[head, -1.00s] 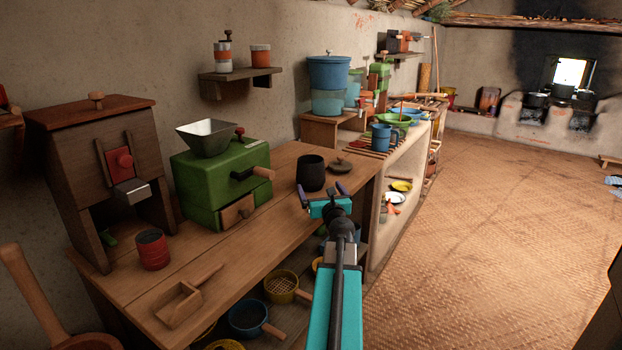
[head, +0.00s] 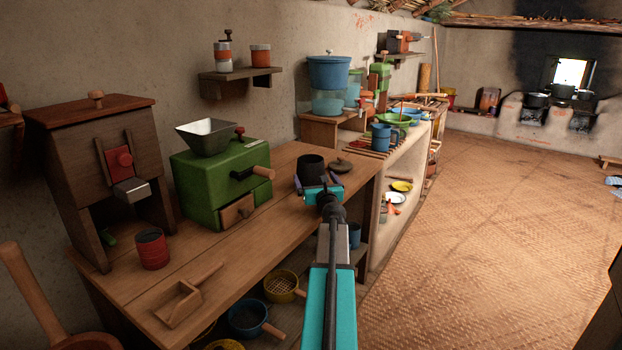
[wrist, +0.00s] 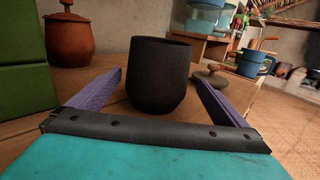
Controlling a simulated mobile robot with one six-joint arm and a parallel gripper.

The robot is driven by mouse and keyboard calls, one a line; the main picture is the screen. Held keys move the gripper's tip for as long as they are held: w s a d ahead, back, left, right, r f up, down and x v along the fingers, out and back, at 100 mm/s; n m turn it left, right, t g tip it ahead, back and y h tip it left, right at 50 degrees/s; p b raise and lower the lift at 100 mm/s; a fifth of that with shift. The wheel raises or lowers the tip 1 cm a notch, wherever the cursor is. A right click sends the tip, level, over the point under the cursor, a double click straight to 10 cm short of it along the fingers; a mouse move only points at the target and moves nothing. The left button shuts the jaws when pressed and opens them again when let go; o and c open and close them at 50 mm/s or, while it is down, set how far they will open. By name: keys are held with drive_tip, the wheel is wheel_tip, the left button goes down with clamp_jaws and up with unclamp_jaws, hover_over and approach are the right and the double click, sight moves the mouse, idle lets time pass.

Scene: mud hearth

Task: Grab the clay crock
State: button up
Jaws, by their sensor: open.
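The clay crock (head: 311,163) is a dark, open-topped vessel standing upright on the wooden bench near its right end. In the wrist view the crock (wrist: 160,75) stands straight ahead, in the middle. My gripper (head: 319,186) is open in front of it and hides its lower part in the head view. In the wrist view the two purple fingers show to the left and right of the crock, with a gap on each side. Nothing is held. How far the fingers reach past its near side is hard to tell.
A dark lid (head: 341,167) lies just right of the crock. A green grinder (head: 215,178) stands to the left. A reddish-brown lidded jar (wrist: 69,40) shows farther back in the wrist view. The bench front (head: 225,255) holds a wooden scoop (head: 186,298) and a red tin (head: 151,248).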

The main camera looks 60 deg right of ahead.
drive_tip(key=shift+d, duration=0.1)
idle(0.3)
drive_tip(key=shift+x, duration=2.6)
drive_tip(key=shift+w, duration=0.15)
drive_tip(key=c, duration=1.5)
drive_tip(key=shift+o, duration=0.2)
